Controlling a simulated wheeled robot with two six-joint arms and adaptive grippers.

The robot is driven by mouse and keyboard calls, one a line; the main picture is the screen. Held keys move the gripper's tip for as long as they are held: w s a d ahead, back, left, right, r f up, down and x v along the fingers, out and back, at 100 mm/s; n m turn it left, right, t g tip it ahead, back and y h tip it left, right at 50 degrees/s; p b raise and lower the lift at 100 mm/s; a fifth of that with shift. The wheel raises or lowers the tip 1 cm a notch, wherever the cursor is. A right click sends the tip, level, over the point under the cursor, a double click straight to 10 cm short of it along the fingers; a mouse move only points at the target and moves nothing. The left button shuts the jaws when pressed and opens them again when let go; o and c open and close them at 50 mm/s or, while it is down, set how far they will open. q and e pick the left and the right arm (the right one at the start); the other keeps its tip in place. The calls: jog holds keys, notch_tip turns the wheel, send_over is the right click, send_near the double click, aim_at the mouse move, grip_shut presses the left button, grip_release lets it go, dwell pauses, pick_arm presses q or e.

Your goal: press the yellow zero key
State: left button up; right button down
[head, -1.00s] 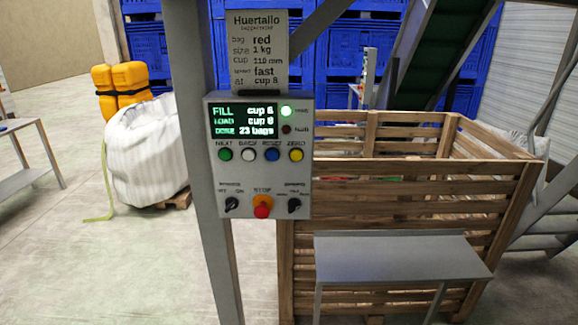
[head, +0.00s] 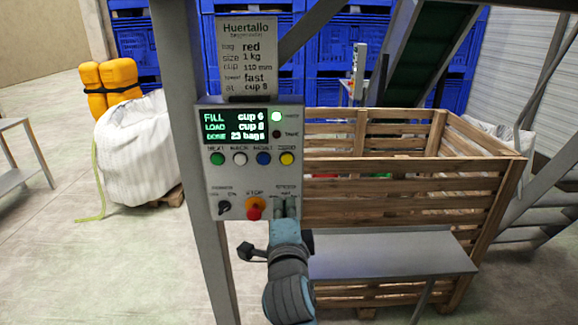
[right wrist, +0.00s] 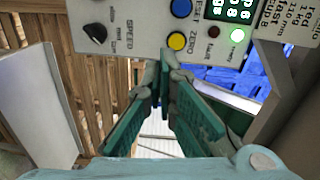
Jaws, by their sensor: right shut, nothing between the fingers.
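The yellow zero key (head: 287,158) is the rightmost round button in the row on the grey control panel (head: 237,181). It also shows in the right wrist view (right wrist: 177,41), just above the fingertips. My right gripper (head: 285,203) is shut and empty. In the head view it stands below the yellow key, over the panel's lower right knob, which it hides. In the right wrist view the closed fingertips (right wrist: 165,62) point toward the panel near the yellow key; I cannot tell a gap, but no contact shows. My left gripper is not in view.
Beside the yellow key are the blue reset key (head: 263,158), a white key (head: 240,158) and a green key (head: 217,159). A red stop button (head: 254,211) sits below. A small metal table (head: 390,252) and a slatted wooden crate (head: 410,205) stand to the right.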

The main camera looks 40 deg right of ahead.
jog(key=shift+s+d+r+m, duration=0.15)
jog(key=shift+s+r+m, duration=0.2)
jog(key=shift+r, duration=0.1)
jog(key=shift+s+d+r+m, duration=0.1)
jog(key=shift+s+r+m, duration=0.1)
jog(key=shift+r+m, duration=0.2)
jog(key=shift+w, duration=0.1)
jog(key=p, duration=0.3)
send_near(289, 163)
jog(key=x, duration=0.7)
jog(key=shift+f, duration=0.1)
